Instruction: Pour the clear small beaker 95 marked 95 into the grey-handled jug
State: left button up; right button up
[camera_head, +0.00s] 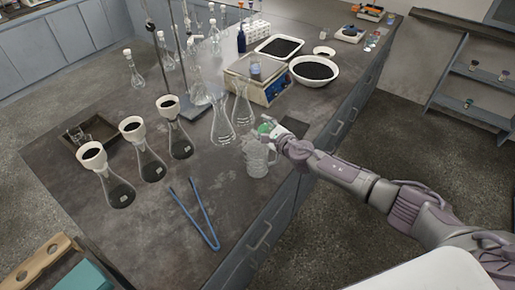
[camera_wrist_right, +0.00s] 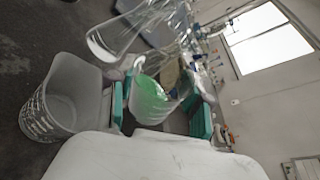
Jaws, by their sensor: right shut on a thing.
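The grey-handled jug (camera_head: 256,160) stands on the dark bench near its right edge in the head view. It looks clear, with no green visible in it. It also shows at the left of the wrist view (camera_wrist_right: 62,103). My right gripper (camera_head: 271,129) is shut on the clear small beaker 95 (camera_wrist_right: 152,95), which has green contents. Its green finger pads are on either side of the beaker in the wrist view. The gripper and beaker are just behind and above the jug's mouth. The beaker's marking cannot be read. My left gripper is not in view.
Two clear flasks (camera_head: 222,122) stand just behind the jug, close to the held beaker. A balance (camera_head: 258,82) and a white bowl of black grains (camera_head: 314,70) lie farther back. Blue tongs (camera_head: 203,213) lie in front, with several funnel-topped flasks (camera_head: 147,152) to the left.

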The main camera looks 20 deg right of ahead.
jog(key=shift+w+d, duration=0.15)
jog(key=shift+s+a+r+n+b, duration=0.1)
jog(key=shift+s+a+n+b, duration=0.2)
jog(key=shift+w+d+t, duration=0.15)
jog(key=shift+w+t, duration=0.05)
jog(key=shift+t, duration=0.1)
jog(key=shift+s+a+n+b, duration=0.25)
jog(key=shift+n+b, duration=0.05)
jog(key=shift+b, duration=0.15)
jog(key=shift+w+d+f+b, duration=0.25)
jog(key=shift+f+b, duration=0.05)
jog(key=shift+b, duration=0.1)
jog(key=shift+s+a, duration=0.1)
